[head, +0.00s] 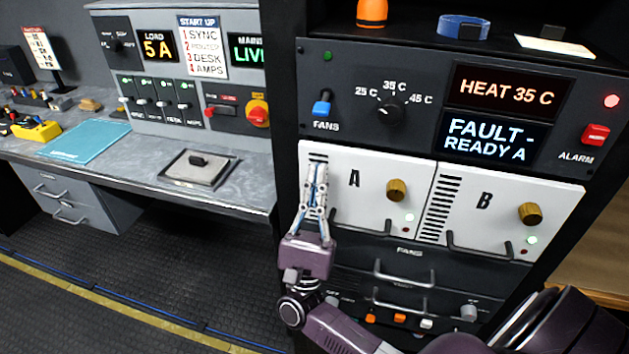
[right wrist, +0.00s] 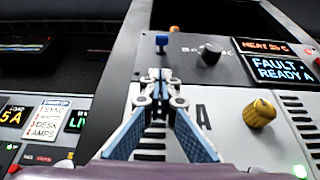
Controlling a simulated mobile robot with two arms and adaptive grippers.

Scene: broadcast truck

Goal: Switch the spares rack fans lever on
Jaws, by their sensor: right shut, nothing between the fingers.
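The fans lever (head: 321,106) has a blue handle and sits at the left of the rack's dark upper panel (head: 420,75), above a white FANS label. A dim green lamp (head: 327,56) is above it. My right gripper (head: 318,168) is shut and empty, fingers pointing up, in front of white module A and below the lever. In the right wrist view its fingertips (right wrist: 160,75) meet, apart from the lever. My left gripper is not in view.
A temperature knob (head: 390,108) stands right of the lever, with lit HEAT 35 C (head: 506,92) and FAULT - READY A (head: 490,137) displays. A red alarm switch (head: 595,134) is far right. Brass knobs and drawer handles stick out below. A desk (head: 235,190) stands left.

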